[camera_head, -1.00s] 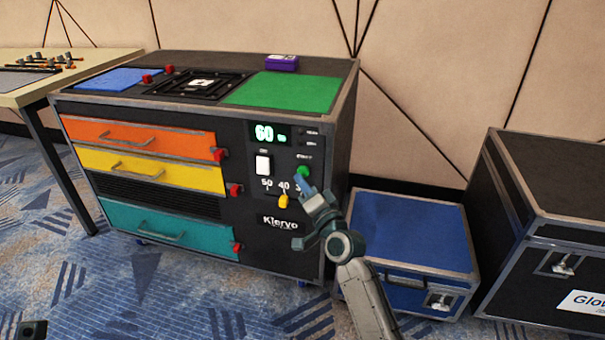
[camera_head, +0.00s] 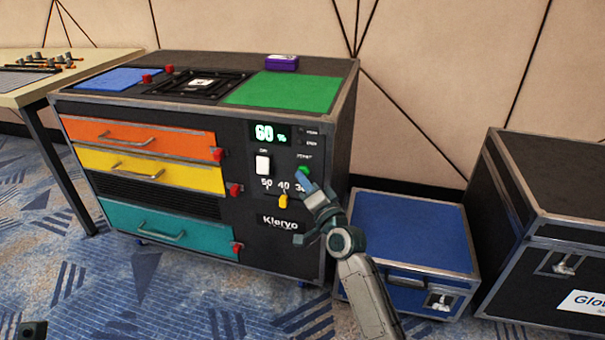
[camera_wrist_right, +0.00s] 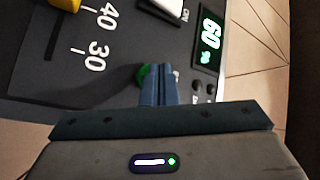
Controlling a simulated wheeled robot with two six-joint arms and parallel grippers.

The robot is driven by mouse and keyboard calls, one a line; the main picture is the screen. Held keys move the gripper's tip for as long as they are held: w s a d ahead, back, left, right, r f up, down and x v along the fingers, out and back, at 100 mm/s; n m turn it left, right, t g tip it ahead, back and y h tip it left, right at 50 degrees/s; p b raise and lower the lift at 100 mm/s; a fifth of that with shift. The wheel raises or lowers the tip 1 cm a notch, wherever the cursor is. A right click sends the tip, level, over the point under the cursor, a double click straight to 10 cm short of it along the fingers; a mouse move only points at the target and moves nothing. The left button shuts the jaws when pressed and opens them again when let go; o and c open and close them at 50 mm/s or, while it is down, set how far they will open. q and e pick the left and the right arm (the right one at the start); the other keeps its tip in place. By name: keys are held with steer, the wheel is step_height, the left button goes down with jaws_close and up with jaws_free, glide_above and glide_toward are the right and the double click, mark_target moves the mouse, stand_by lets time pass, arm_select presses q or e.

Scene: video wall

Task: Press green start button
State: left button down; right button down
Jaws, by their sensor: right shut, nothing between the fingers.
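The green start button (camera_head: 304,170) is on the black front panel of the cabinet, below the display reading 60. In the right wrist view, the green button (camera_wrist_right: 142,76) shows partly behind the shut fingertips (camera_wrist_right: 159,70). Whether the tips touch the button I cannot tell. At the lower left of the head view there is only a small dark piece; my left gripper is not recognisable.
A white switch (camera_head: 262,165) and a yellow slider (camera_head: 283,201) on a 50-40-30 scale sit left of the button. The cabinet (camera_head: 345,120) has coloured drawers and red knobs. A blue case (camera_head: 410,230) and a black case (camera_head: 560,180) stand to the right.

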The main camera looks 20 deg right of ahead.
steer(key=shift+w+d, duration=0.15)
steer(key=shift+w, duration=0.1)
steer(key=shift+s, duration=0.1)
stand_by(0.5)
steer(key=shift+s+a, duration=0.55)
steer(key=shift+s, duration=0.2)
steer(key=shift+s+a+p, duration=0.25)
steer(key=shift+s+a, duration=0.45)
steer(key=shift+s, duration=0.35)
steer(key=shift+s+a+p, duration=0.2)
steer(key=shift+s+a, duration=0.5)
steer(key=shift+s, duration=0.3)
